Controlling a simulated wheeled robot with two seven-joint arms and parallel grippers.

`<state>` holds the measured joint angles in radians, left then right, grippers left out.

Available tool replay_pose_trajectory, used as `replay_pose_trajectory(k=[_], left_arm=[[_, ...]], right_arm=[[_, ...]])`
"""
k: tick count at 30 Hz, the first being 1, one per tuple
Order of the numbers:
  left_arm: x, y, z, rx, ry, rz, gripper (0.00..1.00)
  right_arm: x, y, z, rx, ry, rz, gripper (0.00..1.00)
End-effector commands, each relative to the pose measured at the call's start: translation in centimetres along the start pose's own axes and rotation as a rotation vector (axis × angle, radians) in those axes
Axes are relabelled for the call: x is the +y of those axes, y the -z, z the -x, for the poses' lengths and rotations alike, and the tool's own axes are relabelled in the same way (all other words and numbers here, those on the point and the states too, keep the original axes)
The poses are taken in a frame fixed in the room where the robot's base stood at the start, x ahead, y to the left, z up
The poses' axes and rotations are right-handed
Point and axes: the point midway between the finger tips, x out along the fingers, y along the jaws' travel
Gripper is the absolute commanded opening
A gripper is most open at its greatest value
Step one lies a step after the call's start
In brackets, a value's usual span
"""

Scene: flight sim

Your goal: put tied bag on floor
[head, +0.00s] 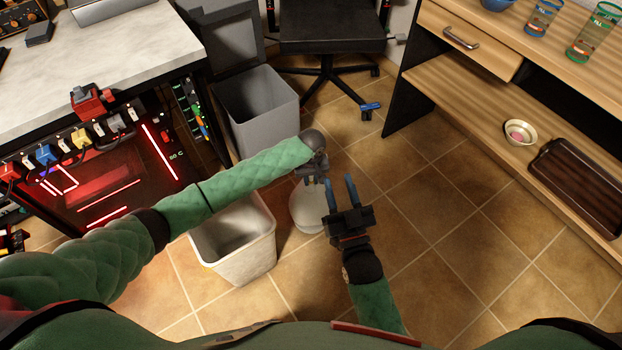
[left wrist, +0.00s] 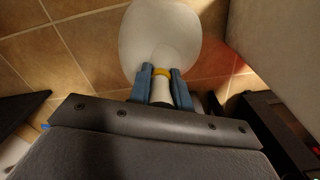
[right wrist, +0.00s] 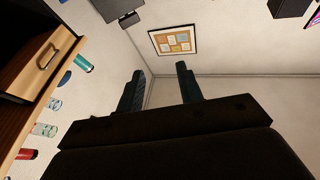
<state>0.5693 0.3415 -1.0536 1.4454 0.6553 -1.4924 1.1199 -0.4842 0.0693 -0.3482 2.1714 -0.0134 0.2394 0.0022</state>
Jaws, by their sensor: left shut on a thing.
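The tied bag is white and rounded, with a yellow tie at its neck; it shows in the left wrist view (left wrist: 160,38) and partly in the head view (head: 306,210). My left gripper (head: 318,178) is shut on the bag's neck; its blue fingers also show in the left wrist view (left wrist: 163,88), either side of the neck. The bag hangs below the gripper over the tiled floor (head: 420,215); I cannot tell whether it touches the tiles. My right gripper (head: 341,191) is open and empty just right of the bag, fingers pointing up in the right wrist view (right wrist: 158,88).
An empty white bin (head: 255,267) stands left of the bag, and a grey bin (head: 262,112) stands behind it. A black office chair (head: 331,35) is at the back. A wooden shelf unit (head: 480,105) stands at right. The floor at front right is clear.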

Motion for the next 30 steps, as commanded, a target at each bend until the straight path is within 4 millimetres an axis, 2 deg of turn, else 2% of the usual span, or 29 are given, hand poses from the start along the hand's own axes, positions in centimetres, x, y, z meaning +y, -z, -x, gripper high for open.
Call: replay_pose_trajectory(k=[21,22,24,25,30], left_arm=[[0.0,0.0,-0.2,0.000,-0.001,0.000,0.00],[0.0,0.0,-0.3,-0.001,0.000,0.000,0.24],[0.0,0.0,-0.3,0.000,0.000,0.000,0.38],[0.0,0.0,-0.3,0.000,0.000,0.000,0.42],[0.0,0.0,-0.3,0.000,0.000,0.000,0.42]], right_arm=[[0.1,-1.4,0.4,-0.049,-0.003,-0.004,0.36],[0.1,-1.5,0.4,-0.052,-0.003,-0.004,0.36],[0.1,-1.6,0.5,-0.053,-0.003,-0.005,0.36],[0.1,-1.6,0.5,-0.053,-0.003,-0.005,0.36],[0.1,-1.6,0.5,-0.053,-0.003,-0.005,0.36]])
